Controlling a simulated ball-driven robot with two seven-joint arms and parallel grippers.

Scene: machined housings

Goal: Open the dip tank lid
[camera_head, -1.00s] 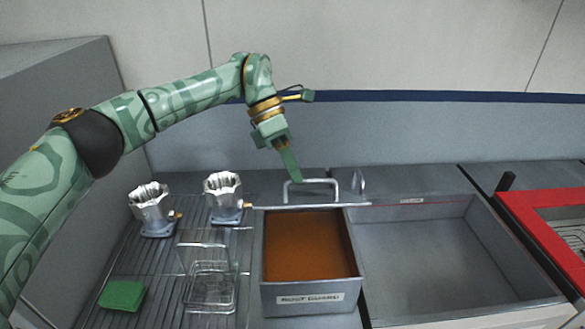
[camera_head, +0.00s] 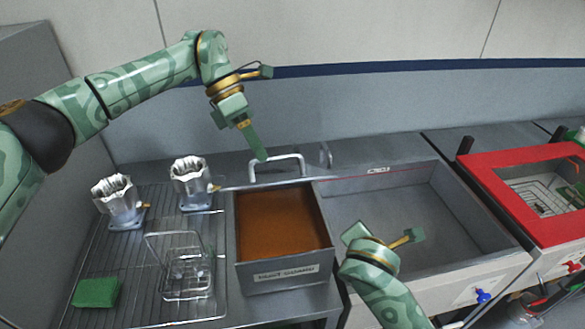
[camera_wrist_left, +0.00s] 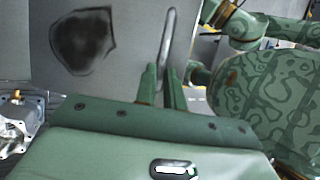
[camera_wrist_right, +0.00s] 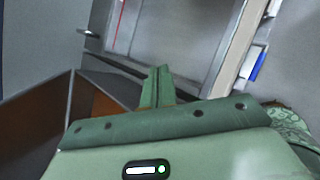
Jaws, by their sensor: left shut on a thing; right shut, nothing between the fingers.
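A wire rack (camera_head: 150,290) at left bears two metal housings (camera_head: 119,203) (camera_head: 190,183), a wire basket (camera_head: 187,277) and a green pad (camera_head: 96,292). An empty grey basin (camera_head: 400,215) lies right of the tank. A red-framed box (camera_head: 492,205) stands farther right.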

